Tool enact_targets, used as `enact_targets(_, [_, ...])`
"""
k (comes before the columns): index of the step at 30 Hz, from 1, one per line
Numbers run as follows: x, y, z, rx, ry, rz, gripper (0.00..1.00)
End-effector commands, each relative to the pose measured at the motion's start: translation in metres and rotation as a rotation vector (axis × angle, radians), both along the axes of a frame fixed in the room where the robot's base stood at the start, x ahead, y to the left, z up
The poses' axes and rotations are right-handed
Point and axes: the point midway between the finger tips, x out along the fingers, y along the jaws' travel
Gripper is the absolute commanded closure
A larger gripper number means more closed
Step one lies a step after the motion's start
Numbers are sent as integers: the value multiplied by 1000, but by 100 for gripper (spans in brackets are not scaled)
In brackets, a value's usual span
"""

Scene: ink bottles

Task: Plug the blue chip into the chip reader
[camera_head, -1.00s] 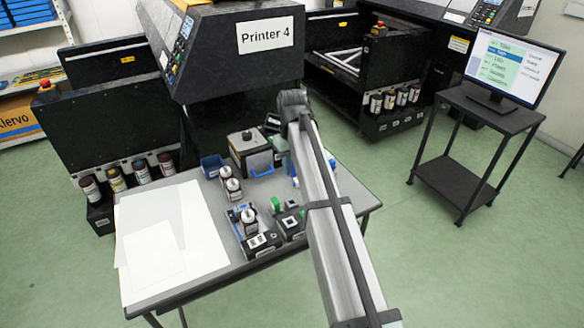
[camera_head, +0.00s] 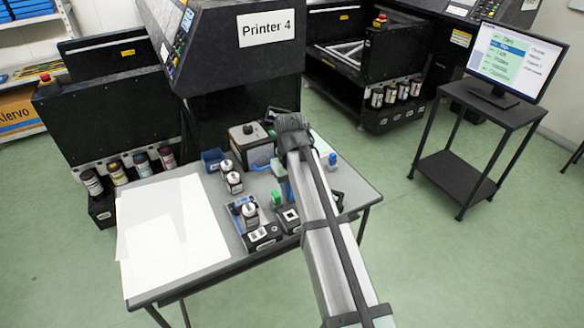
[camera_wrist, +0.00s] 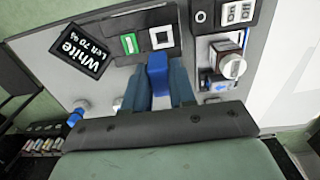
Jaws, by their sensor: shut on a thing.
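The blue chip (camera_wrist: 158,68) is between the two fingers of my gripper (camera_wrist: 159,88) in the wrist view. The fingers are shut on it. Just ahead of it is a black unit (camera_wrist: 178,53), apparently the chip reader, with a green chip (camera_wrist: 130,43) and a white square marking (camera_wrist: 161,38). In the head view the green chip (camera_head: 276,196) and the marked unit (camera_head: 289,217) show left of my arm. The blue chip appears close to the unit's near edge; I cannot tell whether they touch. My fingertips are hidden behind my arm in the head view.
A black display (camera_wrist: 81,51) reads "White Left 70%". A bottle (camera_wrist: 231,65) in a blue-edged holder stands beside the unit. Other bottles (camera_head: 234,182), a blue bin (camera_head: 212,160) and white sheets (camera_head: 165,235) share the grey table (camera_head: 350,183). A blue-capped item (camera_head: 332,159) is right of my arm.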

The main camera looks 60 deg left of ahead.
Motion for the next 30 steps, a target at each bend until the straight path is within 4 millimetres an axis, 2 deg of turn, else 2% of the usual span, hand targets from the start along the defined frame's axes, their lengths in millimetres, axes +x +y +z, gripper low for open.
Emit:
enact_targets(1, [-4,-8,-4,0,0,0,100])
enact_targets(3, [-6,-10,-6,0,0,0,100])
enact_targets(11, [-5,-8,-16,1,0,0,100])
enact_targets(24, [-5,-8,-49,0,0,0,100])
enact_targets(30, [-5,-8,-56,0,0,0,100])
